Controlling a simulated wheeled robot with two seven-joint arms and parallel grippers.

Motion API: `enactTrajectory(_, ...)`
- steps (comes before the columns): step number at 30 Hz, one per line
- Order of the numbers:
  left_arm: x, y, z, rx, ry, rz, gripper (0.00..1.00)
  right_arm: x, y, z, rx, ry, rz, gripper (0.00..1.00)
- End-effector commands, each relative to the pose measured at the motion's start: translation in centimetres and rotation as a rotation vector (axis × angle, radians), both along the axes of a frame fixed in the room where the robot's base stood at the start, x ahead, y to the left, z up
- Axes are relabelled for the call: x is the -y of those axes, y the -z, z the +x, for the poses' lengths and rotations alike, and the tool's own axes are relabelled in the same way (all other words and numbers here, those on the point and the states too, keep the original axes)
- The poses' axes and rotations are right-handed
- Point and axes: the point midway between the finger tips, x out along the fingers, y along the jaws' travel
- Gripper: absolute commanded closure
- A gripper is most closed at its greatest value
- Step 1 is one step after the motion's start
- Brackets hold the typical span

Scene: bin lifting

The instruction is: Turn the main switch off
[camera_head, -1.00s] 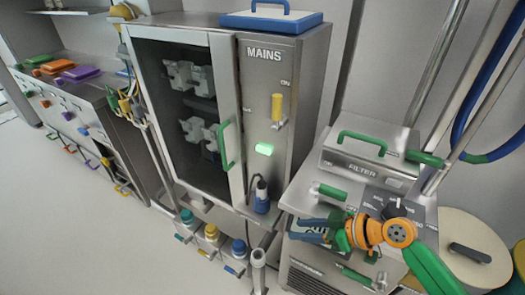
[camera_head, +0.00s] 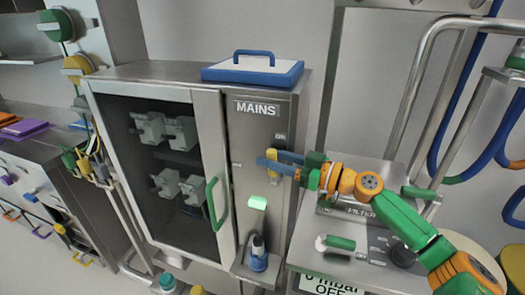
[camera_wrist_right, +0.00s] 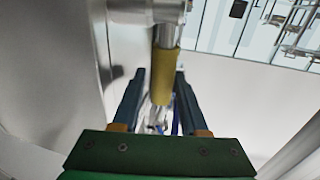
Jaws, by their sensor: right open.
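The main switch is a yellow handle (camera_head: 271,154) on the grey front panel below the MAINS label (camera_head: 257,108). It sits just under the ON mark, mostly covered by my gripper in the head view. My right gripper (camera_head: 266,163) reaches in from the right with its blue fingers at the handle. In the right wrist view the yellow handle (camera_wrist_right: 165,75) lies between the two spread fingers of the right gripper (camera_wrist_right: 159,80), with a gap beside it. The right gripper is open. My left gripper is not in view.
A lit green lamp (camera_head: 257,202) sits below the switch. The cabinet's glass door with a green handle (camera_head: 216,204) is left of it. A blue-handled lid (camera_head: 252,72) lies on top. The FILTER unit (camera_head: 352,208) stands below my right arm.

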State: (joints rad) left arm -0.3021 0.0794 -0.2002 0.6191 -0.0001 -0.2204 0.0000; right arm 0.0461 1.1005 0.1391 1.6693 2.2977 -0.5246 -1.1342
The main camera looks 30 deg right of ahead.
Motion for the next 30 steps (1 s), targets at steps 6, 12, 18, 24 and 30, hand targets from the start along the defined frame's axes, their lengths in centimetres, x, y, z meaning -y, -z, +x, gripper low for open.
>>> enactTrajectory(6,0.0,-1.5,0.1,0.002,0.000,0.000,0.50,-0.9,-0.3,1.7,0.001,0.001,0.003,0.57)
enactTrajectory(12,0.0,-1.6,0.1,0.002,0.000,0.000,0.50,-1.3,0.0,2.2,0.000,-0.001,0.000,0.57)
enactTrajectory(18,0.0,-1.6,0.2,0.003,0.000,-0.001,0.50,-1.3,0.1,2.2,-0.001,-0.001,0.000,0.57)
enactTrajectory(24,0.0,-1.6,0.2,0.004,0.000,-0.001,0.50,-1.2,0.1,2.2,0.000,-0.001,0.000,1.00)
enactTrajectory(30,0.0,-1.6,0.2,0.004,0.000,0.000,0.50,-1.2,0.0,2.2,0.000,0.000,0.001,1.00)
